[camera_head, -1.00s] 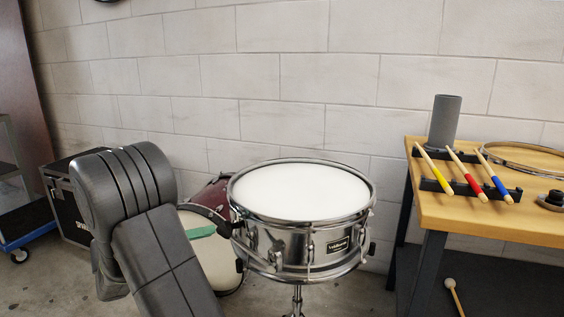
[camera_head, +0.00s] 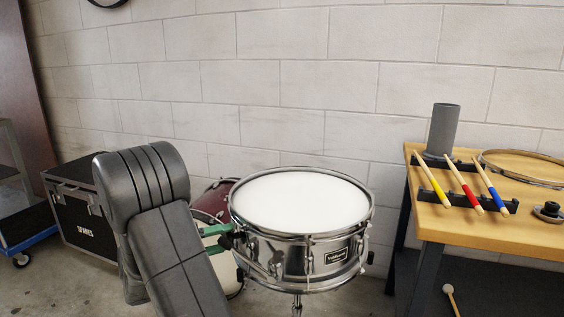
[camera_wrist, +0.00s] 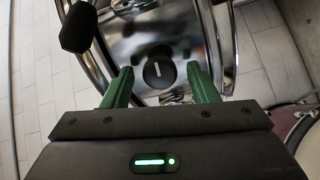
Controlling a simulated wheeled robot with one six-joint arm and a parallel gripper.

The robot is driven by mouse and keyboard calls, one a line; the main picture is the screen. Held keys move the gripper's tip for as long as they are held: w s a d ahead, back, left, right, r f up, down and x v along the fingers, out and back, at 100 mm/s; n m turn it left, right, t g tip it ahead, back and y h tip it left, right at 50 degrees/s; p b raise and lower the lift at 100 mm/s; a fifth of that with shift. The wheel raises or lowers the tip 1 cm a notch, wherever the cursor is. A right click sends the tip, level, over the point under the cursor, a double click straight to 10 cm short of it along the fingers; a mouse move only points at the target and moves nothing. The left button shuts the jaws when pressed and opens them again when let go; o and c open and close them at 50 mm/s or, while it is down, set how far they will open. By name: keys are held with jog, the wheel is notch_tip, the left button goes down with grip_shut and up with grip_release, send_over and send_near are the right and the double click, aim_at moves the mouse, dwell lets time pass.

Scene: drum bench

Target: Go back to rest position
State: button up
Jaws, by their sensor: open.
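My gripper (camera_wrist: 160,84) has two green fingers that stand apart, open, with nothing held between them. In the wrist view the chrome side of the snare drum (camera_wrist: 128,48) lies just beyond the fingertips. A round black knob (camera_wrist: 158,72) shows in the gap between the fingers; whether they touch it I cannot tell. In the head view the snare drum (camera_head: 300,205) stands upright on its stand, white head up. The green fingers (camera_head: 215,231) show at its left side, partly hidden behind my arm.
A wooden table (camera_head: 490,228) at the right bears three colored-grip sticks on a black rack (camera_head: 435,196), a grey cylinder (camera_head: 443,130) and a hoop (camera_head: 525,168). A mallet (camera_head: 450,297) lies low beneath. A black case (camera_head: 75,215) and red drum (camera_head: 213,196) stand left.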

jog(key=n+p, duration=1.3)
jog(key=p, duration=0.1)
jog(key=shift+s+f, duration=0.1)
jog(key=shift+f, duration=0.05)
dwell(0.6)
